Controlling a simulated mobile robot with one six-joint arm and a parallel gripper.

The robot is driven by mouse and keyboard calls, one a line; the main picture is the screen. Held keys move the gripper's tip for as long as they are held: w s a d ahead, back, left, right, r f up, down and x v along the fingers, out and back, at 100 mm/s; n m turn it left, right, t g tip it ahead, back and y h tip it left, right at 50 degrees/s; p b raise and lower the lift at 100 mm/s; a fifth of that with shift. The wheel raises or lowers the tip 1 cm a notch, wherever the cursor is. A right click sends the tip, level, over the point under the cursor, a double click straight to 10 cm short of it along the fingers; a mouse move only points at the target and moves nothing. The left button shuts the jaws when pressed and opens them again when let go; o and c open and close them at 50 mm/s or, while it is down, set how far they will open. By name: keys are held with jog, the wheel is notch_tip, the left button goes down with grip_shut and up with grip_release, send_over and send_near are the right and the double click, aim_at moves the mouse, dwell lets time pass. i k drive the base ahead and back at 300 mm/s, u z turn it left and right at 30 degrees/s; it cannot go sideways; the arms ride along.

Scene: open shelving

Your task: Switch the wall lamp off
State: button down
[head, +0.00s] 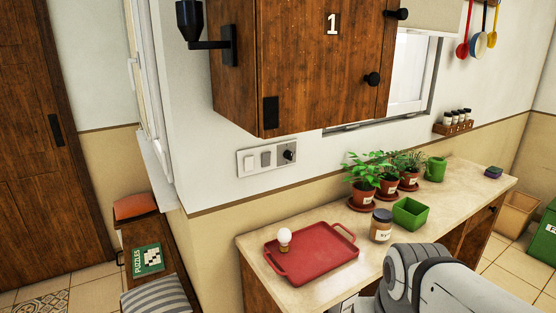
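The wall lamp (205,38) is a black sconce at the top left, mounted by the left side of the wooden wall cabinet. Its top is cut off by the frame, and I cannot tell whether it is lit. A pale switch panel (267,156) is on the wall below the cabinet. It holds a white rocker switch (249,163), a grey switch (266,158) and a round black knob (289,154). Part of my arm shows at the bottom right, in front of the counter. My gripper is not in view.
The counter (310,213) below the panel bears a red tray (325,255) with a light bulb (285,238), a jar (381,226), a green box (410,213) and potted plants (365,180). The wooden cabinet (300,65) overhangs. A bench (133,232) stands left.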

aim_at(248, 161)
jog(key=z, duration=1.95)
jog(key=k, duration=1.1)
jog(key=u, duration=1.9)
jog(key=i, duration=0.95)
